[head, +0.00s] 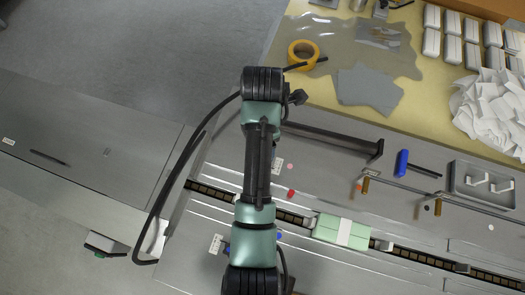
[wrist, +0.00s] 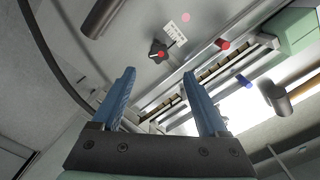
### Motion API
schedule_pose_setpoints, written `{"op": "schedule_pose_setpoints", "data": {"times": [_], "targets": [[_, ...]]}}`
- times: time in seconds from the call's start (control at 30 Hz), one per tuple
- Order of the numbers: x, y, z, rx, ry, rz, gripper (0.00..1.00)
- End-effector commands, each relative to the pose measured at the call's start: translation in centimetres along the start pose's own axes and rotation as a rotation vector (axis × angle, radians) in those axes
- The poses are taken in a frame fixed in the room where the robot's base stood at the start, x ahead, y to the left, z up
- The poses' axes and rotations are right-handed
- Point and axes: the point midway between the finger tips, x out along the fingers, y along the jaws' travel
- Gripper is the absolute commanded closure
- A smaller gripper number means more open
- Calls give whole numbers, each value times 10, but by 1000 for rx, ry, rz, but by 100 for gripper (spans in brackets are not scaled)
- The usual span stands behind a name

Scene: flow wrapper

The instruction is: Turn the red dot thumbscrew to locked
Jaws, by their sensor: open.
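The red dot thumbscrew (wrist: 158,52) is a small black knob with a red dot on top. It sits on the grey machine deck beside a white label plate (wrist: 174,36) in the wrist view. My gripper (wrist: 158,73) is open and empty, its two blue fingers spread apart. In the picture the knob lies just beyond the fingertips, between their lines, and no finger touches it. The label's small print cannot be read, so the knob's setting cannot be told. In the head view my arm hides the knob and my gripper.
A red cylinder (wrist: 222,44) and a blue one (wrist: 243,81) stand near the conveyor chain (head: 290,216). A dark bar (head: 335,138) lies across the deck. A green-white package (head: 342,231) sits on the chain. The grey deck around the knob is mostly clear.

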Motion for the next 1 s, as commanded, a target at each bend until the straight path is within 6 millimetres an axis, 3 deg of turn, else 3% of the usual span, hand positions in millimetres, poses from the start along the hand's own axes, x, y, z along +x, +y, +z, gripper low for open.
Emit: {"op": "schedule_pose_setpoints", "data": {"times": [0.2,0.4,0.6,0.87,1.0], "targets": [[46,-1,-1,1,2,-3,24],[76,0,0,2,0,1,24],[88,0,0,2,-1,3,24],[89,1,0,2,-1,4,24],[88,1,0,2,-1,4,47]]}}
